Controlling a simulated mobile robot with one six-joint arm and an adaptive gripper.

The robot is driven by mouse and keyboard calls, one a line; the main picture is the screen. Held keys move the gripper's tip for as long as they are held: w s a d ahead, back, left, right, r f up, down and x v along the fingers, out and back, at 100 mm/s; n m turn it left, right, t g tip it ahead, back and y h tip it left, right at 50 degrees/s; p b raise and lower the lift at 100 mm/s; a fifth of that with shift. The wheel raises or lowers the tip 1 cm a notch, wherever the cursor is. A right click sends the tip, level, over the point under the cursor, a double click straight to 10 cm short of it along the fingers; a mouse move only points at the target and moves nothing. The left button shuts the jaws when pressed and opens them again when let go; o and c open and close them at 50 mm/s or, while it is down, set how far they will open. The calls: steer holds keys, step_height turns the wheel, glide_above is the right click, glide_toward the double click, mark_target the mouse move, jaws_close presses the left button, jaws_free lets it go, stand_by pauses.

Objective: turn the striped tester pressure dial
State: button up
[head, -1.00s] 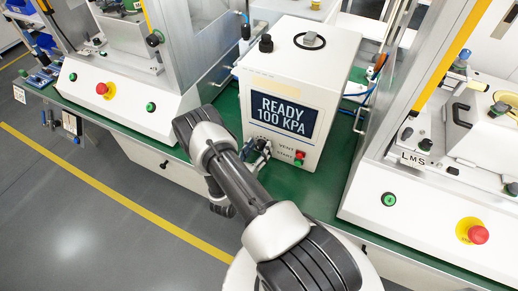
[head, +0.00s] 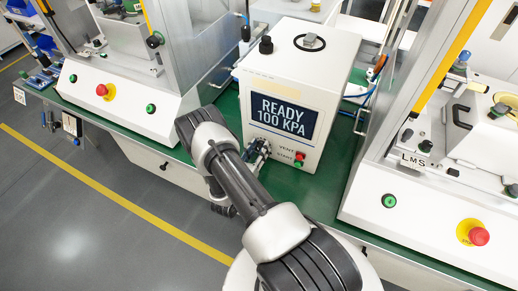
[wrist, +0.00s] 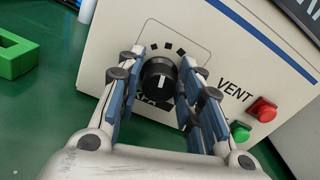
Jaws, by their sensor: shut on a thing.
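The pressure dial (wrist: 158,78) is a round black knob with a white pointer line, on the light front panel of the tester (head: 307,165). The pointer line stands nearly upright in the wrist view, and dark scale marks arc above it. My gripper (wrist: 161,63) is shut on the dial, one blue-padded finger on each side. In the head view my gripper (head: 257,153) is at the tester's lower front, and the dial is hidden there. The tester's screen (head: 283,117) reads READY 100 KPA.
A red VENT button (wrist: 263,109) and a green START button (wrist: 240,131) sit right of the dial. A green block-like part (wrist: 14,56) lies on the green bench at left. Machines with red stop buttons (head: 102,89) flank the tester.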

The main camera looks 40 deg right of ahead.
stand_by(0.3)
steer(key=shift+m, duration=2.8)
steer(key=o, duration=1)
steer(key=shift+o, duration=0.2)
steer(key=shift+s+a, duration=0.1)
steer(key=v, duration=1.1)
steer(key=shift+s+a, duration=0.2)
steer(key=shift+a, duration=0.15)
